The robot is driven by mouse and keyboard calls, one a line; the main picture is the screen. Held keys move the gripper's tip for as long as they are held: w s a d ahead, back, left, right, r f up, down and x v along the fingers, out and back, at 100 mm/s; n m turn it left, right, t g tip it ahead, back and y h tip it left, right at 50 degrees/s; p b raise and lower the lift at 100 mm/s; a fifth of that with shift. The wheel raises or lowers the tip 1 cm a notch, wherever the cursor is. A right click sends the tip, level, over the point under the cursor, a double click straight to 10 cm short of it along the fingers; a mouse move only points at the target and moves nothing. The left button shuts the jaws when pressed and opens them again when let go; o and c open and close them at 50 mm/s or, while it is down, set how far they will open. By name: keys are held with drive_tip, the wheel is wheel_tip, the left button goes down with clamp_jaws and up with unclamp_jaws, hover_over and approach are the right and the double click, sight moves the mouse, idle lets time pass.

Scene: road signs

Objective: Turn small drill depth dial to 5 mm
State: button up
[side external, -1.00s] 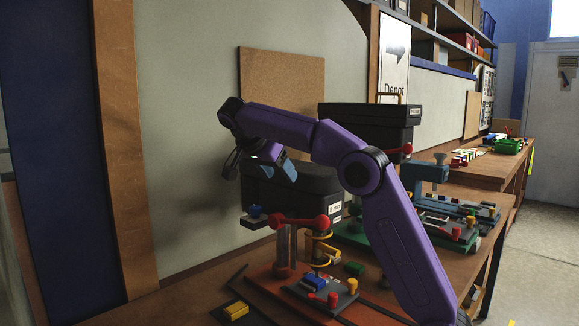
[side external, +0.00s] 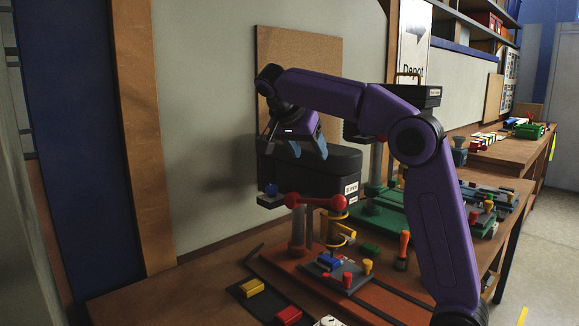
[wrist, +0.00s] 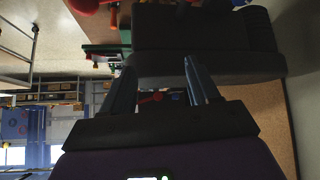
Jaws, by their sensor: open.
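The small drill stands on the bench in the side external view, with a red lever (side external: 318,201), a grey column (side external: 298,228) and a yellow ring (side external: 338,238) below the lever. A blue knob (side external: 271,190) sits on a dark block at its left end. I cannot tell which part is the depth dial, and no scale or mark is readable. My gripper (side external: 309,152) is above and behind the lever, apart from it, in front of a black case (side external: 335,172). In the wrist view my gripper (wrist: 158,70) is open, with nothing between its blue fingers.
A dark plate (side external: 344,276) with blue, red and yellow pieces lies at the drill's foot. A dark strip with a yellow block (side external: 251,288) and a red block (side external: 288,316) lies in front. A green-based machine (side external: 368,208) stands behind. An orange-handled tool (side external: 403,246) stands to the right.

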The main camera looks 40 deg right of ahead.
drive_tip(key=f+n+y, duration=0.2)
drive_tip(key=n, duration=0.1)
drive_tip(key=n+t+y, duration=0.6)
drive_tip(key=n+t, duration=0.1)
drive_tip(key=n, duration=0.4)
approach(272, 186)
drive_tip(key=x, duration=0.8)
drive_tip(key=shift+w+f, duration=0.25)
drive_tip(key=shift+c, duration=0.2)
drive_tip(key=c, duration=1)
